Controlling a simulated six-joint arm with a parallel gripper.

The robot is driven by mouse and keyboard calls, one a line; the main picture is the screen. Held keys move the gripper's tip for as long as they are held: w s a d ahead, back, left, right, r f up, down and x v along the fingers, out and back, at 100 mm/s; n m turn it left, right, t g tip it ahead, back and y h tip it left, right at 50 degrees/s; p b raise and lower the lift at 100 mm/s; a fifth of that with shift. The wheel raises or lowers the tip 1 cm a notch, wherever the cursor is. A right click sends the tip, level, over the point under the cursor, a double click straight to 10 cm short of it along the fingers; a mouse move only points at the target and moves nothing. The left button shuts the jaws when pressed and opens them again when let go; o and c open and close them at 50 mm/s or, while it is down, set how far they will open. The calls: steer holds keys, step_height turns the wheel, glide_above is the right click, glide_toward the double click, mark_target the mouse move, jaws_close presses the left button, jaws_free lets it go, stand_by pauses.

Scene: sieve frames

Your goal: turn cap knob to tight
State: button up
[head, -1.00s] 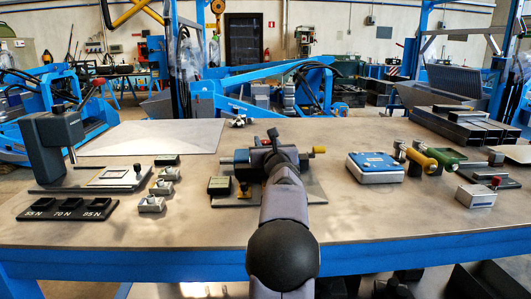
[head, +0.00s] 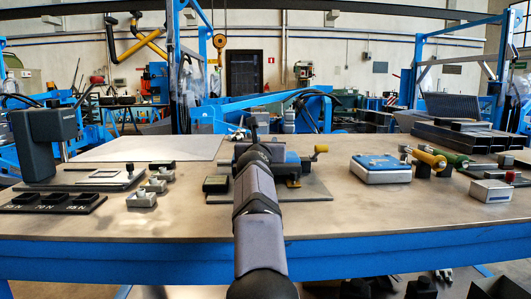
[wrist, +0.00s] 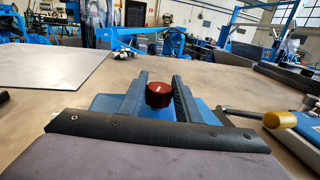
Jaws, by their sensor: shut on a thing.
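The red cap knob (wrist: 159,94) shows in the wrist view, with a short white mark on its top. My gripper (wrist: 160,80) is shut on it, one dark finger on each side. Below the knob lies a blue body (wrist: 105,102). In the head view, my own arm hides the knob and the fingers. The fixture there stands on a dark plate (head: 318,189) at the middle of the bench, with a blue part (head: 293,167) and a yellow-ended handle (head: 321,149) on its right. The yellow end also shows in the wrist view (wrist: 280,119).
A black block (head: 215,185) sits left of the arm. Small grey blocks (head: 142,200) and a black marked rack (head: 52,203) are further left. A blue-topped box (head: 380,168) and yellow and green cylinders stand right. The bench front is mostly clear.

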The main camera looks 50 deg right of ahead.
steer(key=o, duration=1.1)
steer(key=shift+c, duration=0.2)
steer(key=shift+a, duration=0.1)
steer(key=shift+b+v, duration=1.4)
steer(key=shift+v, duration=2.2)
